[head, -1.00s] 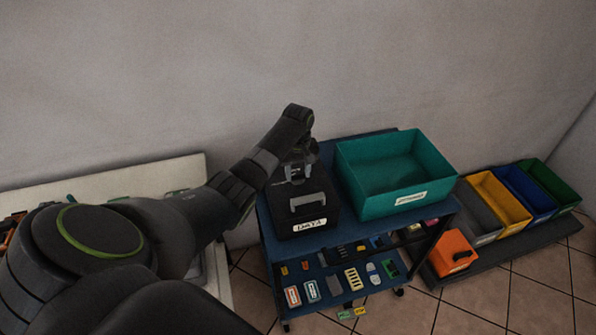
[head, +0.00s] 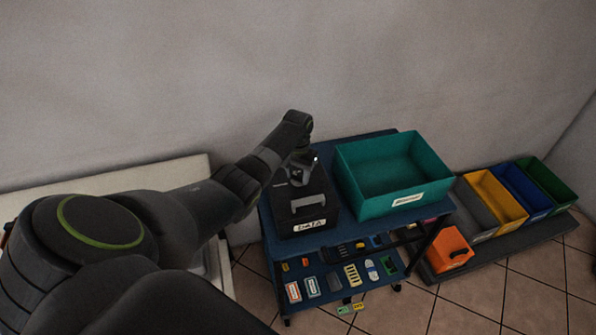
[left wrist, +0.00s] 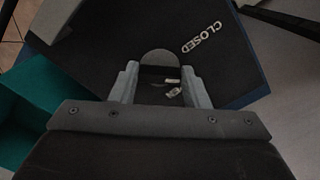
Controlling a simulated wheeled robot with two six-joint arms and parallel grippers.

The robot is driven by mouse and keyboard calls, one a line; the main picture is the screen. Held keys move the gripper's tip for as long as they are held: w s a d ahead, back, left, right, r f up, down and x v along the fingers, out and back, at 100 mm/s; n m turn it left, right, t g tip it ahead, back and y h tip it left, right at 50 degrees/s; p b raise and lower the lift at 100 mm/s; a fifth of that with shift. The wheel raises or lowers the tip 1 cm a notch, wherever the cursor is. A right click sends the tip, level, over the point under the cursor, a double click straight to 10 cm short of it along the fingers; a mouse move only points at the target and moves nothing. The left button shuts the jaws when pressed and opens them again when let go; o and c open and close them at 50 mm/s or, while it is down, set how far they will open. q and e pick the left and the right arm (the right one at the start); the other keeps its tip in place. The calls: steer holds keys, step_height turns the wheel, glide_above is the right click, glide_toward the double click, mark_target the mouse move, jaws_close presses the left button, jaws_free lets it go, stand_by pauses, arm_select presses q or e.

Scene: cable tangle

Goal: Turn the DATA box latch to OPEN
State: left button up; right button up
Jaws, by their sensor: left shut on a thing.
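The black DATA box (head: 286,218) stands on the left of the blue cart top, with a grey handle (head: 308,201) and a white DATA label (head: 310,227) on its front. My left gripper (head: 299,172) is over the box's top. In the left wrist view, its two fingers (left wrist: 160,82) are on either side of a rounded grey latch piece (left wrist: 160,58), shut on it. The word CLOSED (left wrist: 201,37) shows on the box to the right of the latch. Small pale marks between the fingers are partly hidden and unreadable. My right gripper is not in view.
A teal bin (head: 365,205) stands right beside the box on the cart (head: 330,238). Several small parts lie on the lower shelf. An orange box (head: 449,247) and several coloured bins (head: 497,200) are at the right. A pale table (head: 130,180) is at the left.

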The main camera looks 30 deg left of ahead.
mark_target(297, 176)
arm_select(q)
steer(key=m, duration=0.4)
steer(key=shift+a+r+m+p, duration=0.1)
steer(key=shift+m+p, duration=0.2)
steer(key=m, duration=0.4)
steer(key=shift+w, duration=0.1)
steer(key=shift+m, duration=0.3)
steer(key=o, duration=1)
steer(key=shift+r, duration=0.45)
step_height(297, 176, up, 16)
steer(key=shift+r+b, duration=0.2)
steer(key=shift+b, duration=0.85)
